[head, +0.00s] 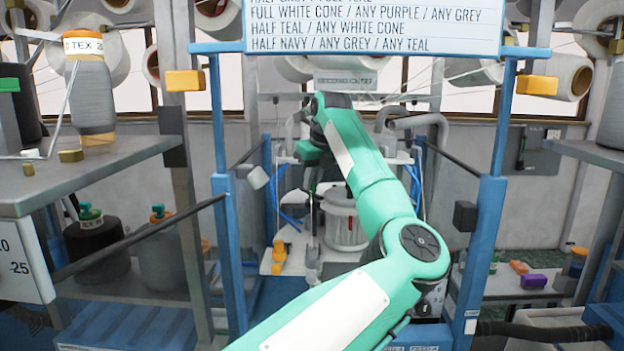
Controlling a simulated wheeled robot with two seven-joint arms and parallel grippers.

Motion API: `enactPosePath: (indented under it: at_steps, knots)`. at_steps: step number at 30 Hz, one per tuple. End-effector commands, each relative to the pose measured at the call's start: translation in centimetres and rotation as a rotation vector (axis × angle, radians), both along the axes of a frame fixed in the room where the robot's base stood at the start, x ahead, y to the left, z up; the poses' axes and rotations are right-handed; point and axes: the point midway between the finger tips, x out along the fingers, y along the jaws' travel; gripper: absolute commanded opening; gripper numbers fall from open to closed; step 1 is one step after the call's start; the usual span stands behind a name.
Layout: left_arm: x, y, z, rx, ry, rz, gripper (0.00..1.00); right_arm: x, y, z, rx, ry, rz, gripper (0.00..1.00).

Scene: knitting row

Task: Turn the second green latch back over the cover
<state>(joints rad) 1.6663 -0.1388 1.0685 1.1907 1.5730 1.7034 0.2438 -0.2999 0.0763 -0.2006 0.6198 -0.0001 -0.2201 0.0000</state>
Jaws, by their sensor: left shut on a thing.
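My left arm reaches up from the bottom into the knitting machine, and its left gripper (311,184) points down among the machine parts. The gripper is small and dark here. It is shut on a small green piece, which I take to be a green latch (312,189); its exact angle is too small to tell. A white drum-like cylinder (346,228) stands just right of the gripper, partly hidden behind my forearm. I cannot make out which part is the cover, or a separate other latch. My right gripper is not in view.
Blue posts (491,240) frame the machine at both sides, with a sign board (375,28) above. Orange pieces (278,258) sit low left of the drum. Shelves with yarn cones (92,100) stand at the left. A purple block (534,281) lies at the right.

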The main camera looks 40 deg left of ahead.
Motion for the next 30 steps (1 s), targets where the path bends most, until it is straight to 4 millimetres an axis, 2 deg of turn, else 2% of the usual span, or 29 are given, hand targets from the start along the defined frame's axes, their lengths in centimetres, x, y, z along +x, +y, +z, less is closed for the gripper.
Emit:
enactPosePath:
  at_steps: [18, 30]
  knots:
    - [0.3, 0.1, 0.4, 0.001, 0.002, 0.579, 0.00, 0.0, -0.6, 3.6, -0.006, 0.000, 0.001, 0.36]
    - [0.5, 0.2, 0.3, 0.000, 0.000, 0.859, 0.00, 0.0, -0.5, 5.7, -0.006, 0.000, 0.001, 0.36]
